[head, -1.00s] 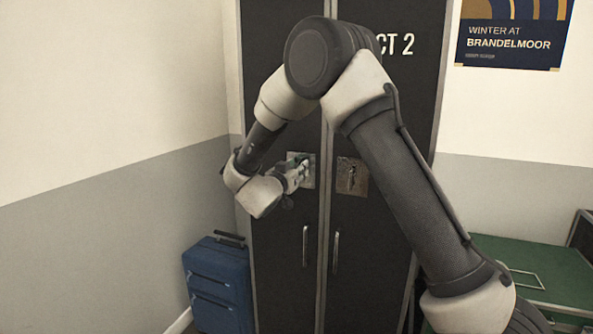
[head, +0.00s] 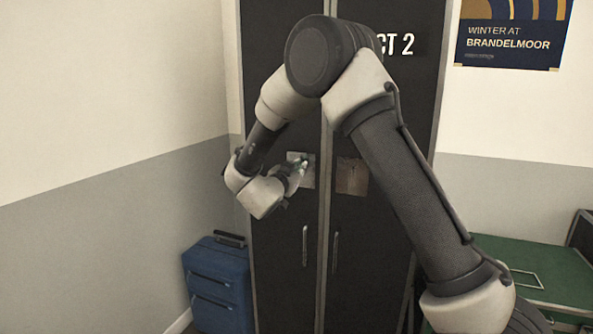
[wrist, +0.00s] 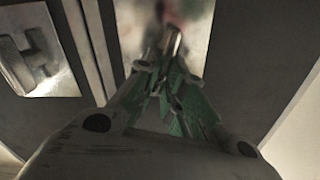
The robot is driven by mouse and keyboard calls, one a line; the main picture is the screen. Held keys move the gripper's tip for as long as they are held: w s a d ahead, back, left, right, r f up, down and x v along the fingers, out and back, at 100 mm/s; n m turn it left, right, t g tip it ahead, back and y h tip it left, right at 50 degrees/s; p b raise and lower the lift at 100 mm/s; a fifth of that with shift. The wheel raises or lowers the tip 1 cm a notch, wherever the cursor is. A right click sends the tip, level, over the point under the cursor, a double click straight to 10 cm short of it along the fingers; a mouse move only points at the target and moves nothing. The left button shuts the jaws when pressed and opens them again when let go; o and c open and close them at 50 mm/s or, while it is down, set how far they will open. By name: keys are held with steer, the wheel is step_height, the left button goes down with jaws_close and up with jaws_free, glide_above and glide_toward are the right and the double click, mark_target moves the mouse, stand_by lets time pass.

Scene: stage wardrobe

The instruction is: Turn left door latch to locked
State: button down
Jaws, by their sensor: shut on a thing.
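The left door latch has a pale metal plate (head: 308,178) on the left dark door (head: 285,105) of the cabinet. My gripper (head: 300,167) is at this plate, coming from the left. In the wrist view my gripper (wrist: 173,75) has its green-padded fingers shut on the latch lever (wrist: 175,42), in front of the blurred plate (wrist: 195,22). The fingers hide most of the lever, so its exact angle and any marks beside it cannot be read.
The right door's latch plate (head: 352,177) is close by and also shows in the wrist view (wrist: 38,58). Vertical door handles (head: 305,245) are below. A blue suitcase (head: 218,280) stands at lower left against the wall. A green-topped case (head: 540,270) is at right.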

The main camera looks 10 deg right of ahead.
steer(key=shift+s+d+f+m, duration=0.1)
steer(key=shift+d+f+m, duration=0.15)
steer(key=shift+m, duration=2.2)
steer(key=shift+s+d+f+m, duration=0.1)
steer(key=shift+f+m, duration=0.1)
steer(key=shift+m, duration=2.2)
steer(key=shift+s+d+f+m, duration=0.1)
steer(key=shift+d+f+m, duration=0.15)
steer(key=shift+m, duration=2.2)
steer(key=c, duration=1.5)
jaws_free()
steer(key=shift+f, duration=0.1)
steer(key=v, duration=1.2)
